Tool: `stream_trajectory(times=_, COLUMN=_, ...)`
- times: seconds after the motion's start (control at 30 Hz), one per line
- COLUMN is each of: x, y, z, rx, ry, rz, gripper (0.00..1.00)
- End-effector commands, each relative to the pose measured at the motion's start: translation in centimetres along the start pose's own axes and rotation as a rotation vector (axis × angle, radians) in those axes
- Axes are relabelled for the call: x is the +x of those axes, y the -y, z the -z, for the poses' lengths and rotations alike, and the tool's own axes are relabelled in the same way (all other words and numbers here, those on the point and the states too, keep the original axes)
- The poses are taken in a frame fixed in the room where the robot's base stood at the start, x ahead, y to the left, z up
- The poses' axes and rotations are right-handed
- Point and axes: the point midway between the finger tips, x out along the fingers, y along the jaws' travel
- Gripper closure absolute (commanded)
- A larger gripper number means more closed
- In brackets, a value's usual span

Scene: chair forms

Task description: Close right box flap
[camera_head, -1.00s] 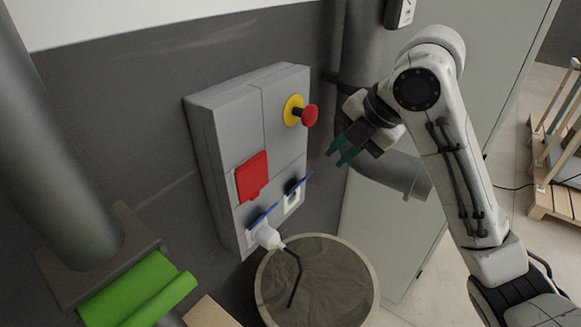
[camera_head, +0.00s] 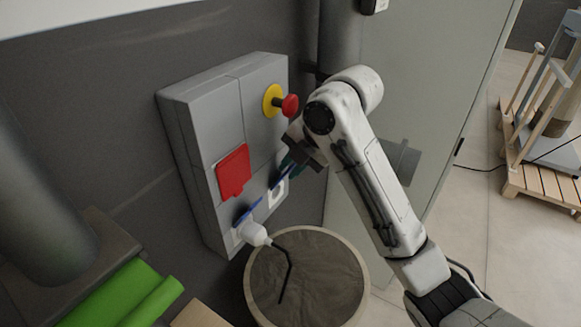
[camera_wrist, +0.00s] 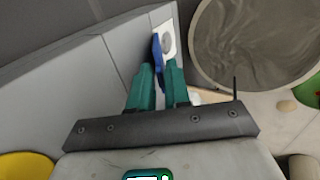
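The grey box (camera_head: 205,105) hangs on the dark wall. Its right blue flap (camera_head: 283,176) stands out, open, from a white socket (camera_head: 277,192). My gripper (camera_head: 290,164) is at this flap, partly hidden by my arm. In the wrist view, the green fingers of my gripper (camera_wrist: 160,66) are apart, and the blue flap (camera_wrist: 157,52) shows in the gap at their tips. I cannot tell whether they touch it. The white socket plate (camera_wrist: 164,30) is just beyond. The left blue flap (camera_head: 247,211) is also raised, above a white plug (camera_head: 255,234).
The box also bears a red cover (camera_head: 232,171) and a red button (camera_head: 290,105) on a yellow base. A round barrel (camera_head: 330,270) with a dark bent rod stands below. A green roll (camera_head: 125,298) lies at lower left. A tall grey cabinet (camera_head: 420,90) stands to the right.

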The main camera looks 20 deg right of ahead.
Motion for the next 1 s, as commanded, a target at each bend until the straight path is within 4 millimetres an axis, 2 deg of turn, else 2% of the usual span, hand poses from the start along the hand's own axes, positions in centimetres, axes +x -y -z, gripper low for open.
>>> stream_trajectory(times=0.13, x=0.82, y=-0.01, z=0.06, rx=0.000, ry=-0.001, rz=0.000, gripper=0.83)
stream_trajectory(times=0.4, x=0.98, y=0.00, z=0.05, rx=-0.001, ry=0.000, rz=0.000, gripper=0.83)
stream_trajectory(times=0.6, x=0.95, y=-0.01, z=0.05, rx=-0.001, ry=0.000, rz=-0.001, gripper=1.00)
stream_trajectory(times=1.0, x=0.91, y=-0.03, z=0.04, rx=-0.001, ry=0.000, rz=-0.001, gripper=1.00)
